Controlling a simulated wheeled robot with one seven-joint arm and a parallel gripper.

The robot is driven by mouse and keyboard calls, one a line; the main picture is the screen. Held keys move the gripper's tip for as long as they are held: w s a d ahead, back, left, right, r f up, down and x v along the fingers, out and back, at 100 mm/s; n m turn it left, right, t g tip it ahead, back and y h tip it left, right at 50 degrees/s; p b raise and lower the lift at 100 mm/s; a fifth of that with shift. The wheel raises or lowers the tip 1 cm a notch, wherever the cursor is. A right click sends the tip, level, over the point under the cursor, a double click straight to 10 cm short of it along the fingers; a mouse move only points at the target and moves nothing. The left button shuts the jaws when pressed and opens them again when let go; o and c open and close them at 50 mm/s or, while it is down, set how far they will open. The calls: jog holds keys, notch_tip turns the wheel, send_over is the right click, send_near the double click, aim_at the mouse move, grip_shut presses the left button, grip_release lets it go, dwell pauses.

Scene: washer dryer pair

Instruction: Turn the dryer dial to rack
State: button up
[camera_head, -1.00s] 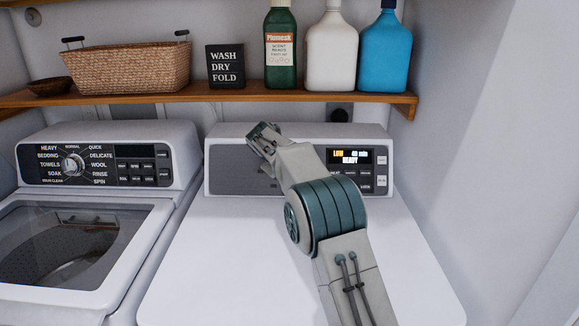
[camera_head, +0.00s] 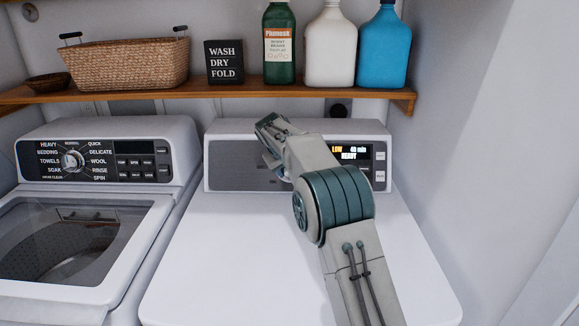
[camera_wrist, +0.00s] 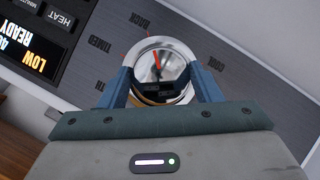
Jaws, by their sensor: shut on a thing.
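The dryer (camera_head: 230,250) is the right machine in the head view, and my arm crosses in front of its control panel. The round silver dryer dial (camera_wrist: 166,45) shows in the wrist view. A red line marks it, running near the label RACK (camera_wrist: 138,22), slightly to its right. TIMED (camera_wrist: 100,45) and COOL (camera_wrist: 212,60) are printed around the dial. My gripper (camera_wrist: 160,82) is shut on the dial, with one blue finger on each side. In the head view the dial is hidden behind my arm.
The dryer's lit display (camera_head: 349,153) is right of my arm. The washer (camera_head: 100,215) stands on the left with its own dial (camera_head: 72,160). A wooden shelf (camera_head: 200,99) above holds a basket, a sign and bottles. A wall is close on the right.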

jog(key=o, duration=1)
jog(key=shift+f, duration=0.1)
jog(key=v, duration=1.4)
jog(key=shift+b, duration=0.4)
jog(key=shift+w+d, duration=0.1)
jog(key=s+d+f+m+g+y+p, duration=0.1)
jog(key=s+d, duration=0.6)
jog(key=s, duration=0.2)
jog(key=s+d+f+m+g, duration=0.1)
jog(key=s+d+m+g, duration=0.1)
jog(key=s+d, duration=0.65)
jog(key=s+d+f+m, duration=0.1)
jog(key=s+f, duration=0.2)
jog(key=s, duration=0.4)
jog(key=s+d+f+m+y, duration=0.1)
jog(key=s+f, duration=0.2)
jog(key=s, duration=0.5)
jog(key=s+d+f+g, duration=0.1)
jog(key=s+f, duration=0.2)
jog(key=s, duration=0.5)
jog(key=shift+s+f+m+y+p, duration=0.25)
jog(key=shift+f+m+y+p, duration=0.1)
jog(key=shift+m+p, duration=0.1)
